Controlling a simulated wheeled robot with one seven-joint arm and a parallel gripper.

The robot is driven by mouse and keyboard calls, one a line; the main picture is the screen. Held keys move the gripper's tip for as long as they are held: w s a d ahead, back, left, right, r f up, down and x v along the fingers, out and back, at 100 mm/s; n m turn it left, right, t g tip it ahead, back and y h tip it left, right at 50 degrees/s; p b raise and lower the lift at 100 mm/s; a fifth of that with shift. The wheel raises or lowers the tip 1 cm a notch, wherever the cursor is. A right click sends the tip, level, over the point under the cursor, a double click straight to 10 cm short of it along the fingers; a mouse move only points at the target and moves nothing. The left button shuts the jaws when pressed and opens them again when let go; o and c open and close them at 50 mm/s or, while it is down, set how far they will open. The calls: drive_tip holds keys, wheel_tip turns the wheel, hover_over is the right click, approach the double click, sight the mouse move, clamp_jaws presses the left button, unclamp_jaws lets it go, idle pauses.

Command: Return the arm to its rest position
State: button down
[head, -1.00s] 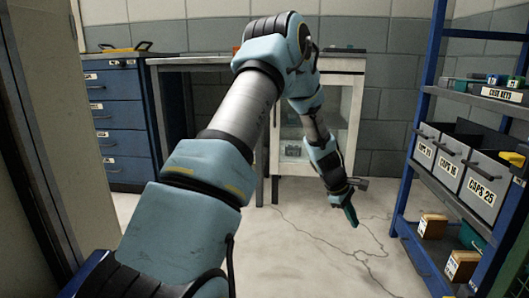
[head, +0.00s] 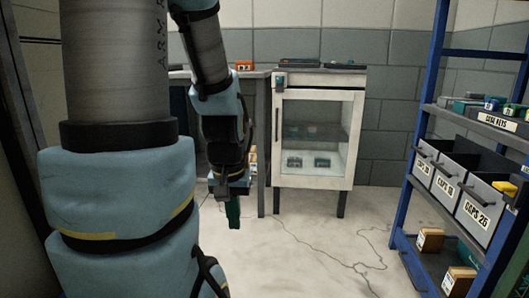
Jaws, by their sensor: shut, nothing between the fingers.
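My arm rises on the left side of the head view and bends over so that my gripper (head: 233,212) hangs pointing down, near the middle-left of the picture. The gripper's teal fingers are together with nothing between them. It hangs in front of the dark table and left of the white glass-fronted cabinet, apart from both as far as I can tell. My own arm hides much of the left side of the room.
The white cabinet (head: 316,184) has a glass door, with small items inside and dark flat items on top. A blue shelf rack (head: 421,120) on the right holds grey labelled bins (head: 446,186) and small boxes (head: 430,240). The cracked floor (head: 320,235) between is clear.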

wheel_tip(320, 180, up, 35)
drive_tip(key=p, duration=3.4)
drive_tip(key=shift+r, duration=0.15)
